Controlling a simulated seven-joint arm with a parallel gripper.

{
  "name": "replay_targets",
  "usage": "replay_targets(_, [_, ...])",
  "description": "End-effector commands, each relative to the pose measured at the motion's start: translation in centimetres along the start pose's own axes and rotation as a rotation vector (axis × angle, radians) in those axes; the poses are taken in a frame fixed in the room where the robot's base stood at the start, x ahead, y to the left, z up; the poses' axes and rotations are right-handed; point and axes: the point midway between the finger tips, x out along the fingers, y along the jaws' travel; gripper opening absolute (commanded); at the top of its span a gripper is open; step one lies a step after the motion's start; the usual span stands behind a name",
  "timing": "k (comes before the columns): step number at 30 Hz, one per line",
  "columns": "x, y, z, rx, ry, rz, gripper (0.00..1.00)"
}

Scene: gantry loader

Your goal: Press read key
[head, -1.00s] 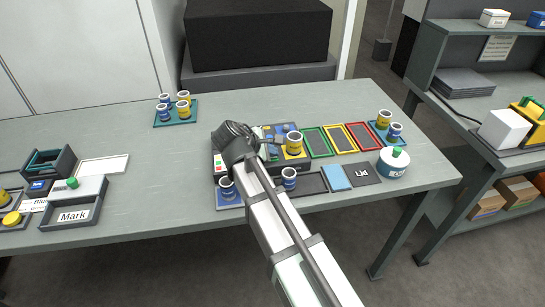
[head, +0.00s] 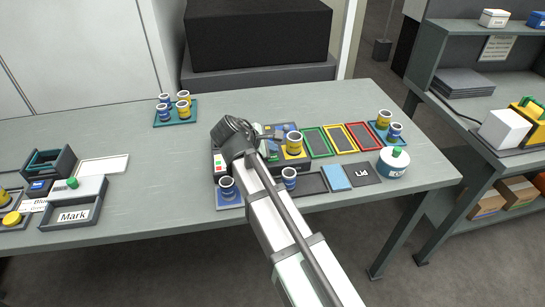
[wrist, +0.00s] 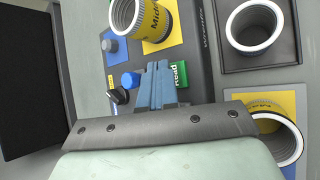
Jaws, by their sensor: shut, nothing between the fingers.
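The green read key (wrist: 180,73), lettered "Read", is on the dark panel of a device (wrist: 198,85) in the wrist view. My gripper (wrist: 158,65) is shut and empty. Its blue fingers are just left of the key's lettering and hide part of the key. I cannot tell whether the fingertips touch it. A blue round button (wrist: 130,81) and a black knob (wrist: 118,96) are to the left of the fingers. In the head view my arm hides much of the device, and the read key cannot be made out.
A yellow-banded cup marked "Midi" (wrist: 152,18) stands on a yellow pad close to the fingers. Another cup (wrist: 254,27) stands in a dark tray, and a third (wrist: 278,135) is beside my gripper. Green, yellow and red framed trays (head: 317,142) lie to the right.

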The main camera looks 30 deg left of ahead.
Motion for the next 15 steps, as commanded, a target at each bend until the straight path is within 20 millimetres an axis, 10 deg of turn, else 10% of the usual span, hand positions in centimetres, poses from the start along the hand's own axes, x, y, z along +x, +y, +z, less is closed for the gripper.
replay_targets(15, [-0.78, 0.63, 0.55, 0.002, 0.0, 0.002, 0.0])
